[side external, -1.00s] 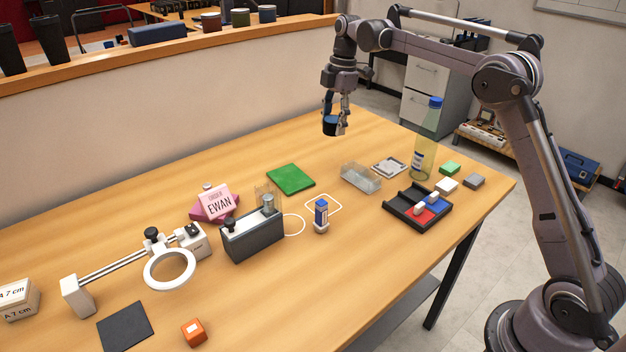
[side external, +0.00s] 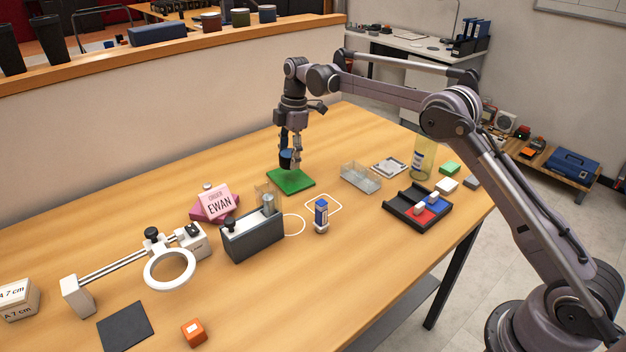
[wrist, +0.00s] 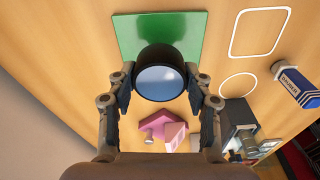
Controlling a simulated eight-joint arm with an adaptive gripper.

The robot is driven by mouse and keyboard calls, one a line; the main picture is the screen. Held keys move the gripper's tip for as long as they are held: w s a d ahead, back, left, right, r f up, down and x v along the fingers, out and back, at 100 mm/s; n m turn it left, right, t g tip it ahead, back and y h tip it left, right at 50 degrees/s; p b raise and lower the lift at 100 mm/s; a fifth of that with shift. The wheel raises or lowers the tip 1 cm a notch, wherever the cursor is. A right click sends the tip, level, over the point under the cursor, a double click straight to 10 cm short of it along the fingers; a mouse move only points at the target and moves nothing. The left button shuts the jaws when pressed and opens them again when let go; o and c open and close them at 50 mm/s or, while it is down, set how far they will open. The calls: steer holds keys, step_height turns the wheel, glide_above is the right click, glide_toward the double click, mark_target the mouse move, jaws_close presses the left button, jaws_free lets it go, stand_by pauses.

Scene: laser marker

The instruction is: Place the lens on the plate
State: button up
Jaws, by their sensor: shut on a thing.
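My gripper (side external: 291,160) is shut on the lens (side external: 286,158), a short black cylinder with a pale, shiny face. In the wrist view the lens (wrist: 160,82) sits between the two fingers of my gripper (wrist: 160,88). The green plate (side external: 296,181) lies flat on the table, below and slightly to the right of the lens in the side view. In the wrist view the green plate (wrist: 130,35) shows beyond the lens, which covers part of its near edge. I cannot tell the exact height of the lens above the table.
A clear tray (side external: 361,179) and a black sorting tray (side external: 401,212) lie to the right. White outlines mark the table.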

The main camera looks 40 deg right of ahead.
steer(key=shift+f, duration=2.05)
steer(key=shift+f, duration=0.15)
steer(key=o, duration=1.3)
steer(key=shift+c, duration=0.2)
